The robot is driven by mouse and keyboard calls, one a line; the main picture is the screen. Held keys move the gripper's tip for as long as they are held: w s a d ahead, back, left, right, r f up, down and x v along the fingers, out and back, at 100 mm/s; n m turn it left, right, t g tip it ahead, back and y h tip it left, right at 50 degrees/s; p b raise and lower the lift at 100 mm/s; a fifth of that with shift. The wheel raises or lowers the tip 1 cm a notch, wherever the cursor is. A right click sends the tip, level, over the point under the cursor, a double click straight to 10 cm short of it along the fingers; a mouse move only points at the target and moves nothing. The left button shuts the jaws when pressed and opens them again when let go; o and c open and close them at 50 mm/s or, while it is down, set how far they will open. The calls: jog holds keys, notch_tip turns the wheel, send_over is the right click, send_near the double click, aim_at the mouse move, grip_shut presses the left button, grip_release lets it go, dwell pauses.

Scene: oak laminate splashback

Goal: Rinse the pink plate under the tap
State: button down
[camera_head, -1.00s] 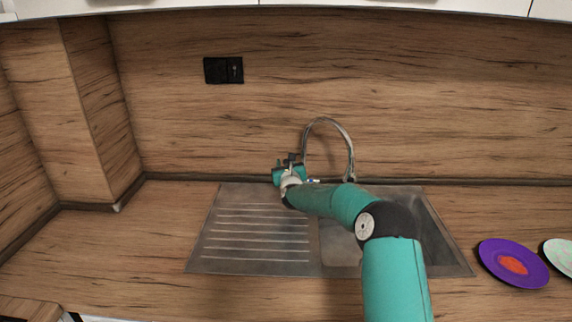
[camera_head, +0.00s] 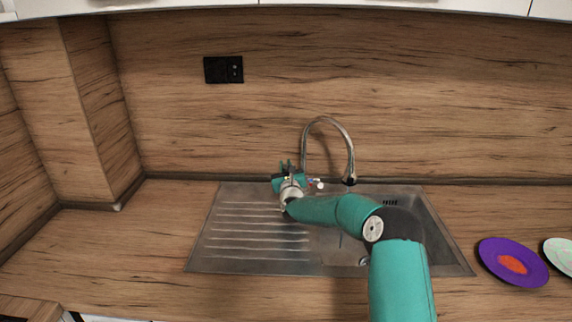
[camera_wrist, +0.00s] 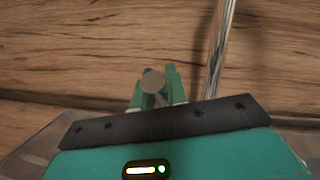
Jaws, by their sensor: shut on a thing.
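My gripper (camera_head: 286,167) is at the back of the sink, just left of the foot of the tap (camera_head: 338,122). In the wrist view my gripper (camera_wrist: 154,88) has its green fingers close around a grey round-ended piece (camera_wrist: 153,81); I cannot tell whether it is the tap's handle. The tap's pipe (camera_wrist: 217,55) rises to the right of the fingers. A small fitting with red and blue marks (camera_head: 318,184) shows right of my gripper. I see no pink plate in either view, and no water under the spout. My arm hides part of the sink bowl (camera_head: 420,222).
The steel sink has a ridged drainboard (camera_head: 250,240) on the left, bare where it shows. A purple plate (camera_head: 490,262) with an orange-red patch lies right of the sink. A pale speckled plate (camera_head: 562,252) lies beyond it, cut off by the frame. The left counter is clear.

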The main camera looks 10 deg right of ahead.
jog(key=shift+s+a+f+t, duration=0.1)
jog(key=shift+s+f+t, duration=0.1)
jog(key=shift+s+t, duration=0.3)
jog(key=shift+w, duration=0.1)
jog(key=c, duration=1.4)
grip_release()
jog(key=v, duration=0.7)
jog(key=shift+s, duration=0.25)
jog(key=shift+f, duration=0.1)
jog(key=shift+s, duration=0.1)
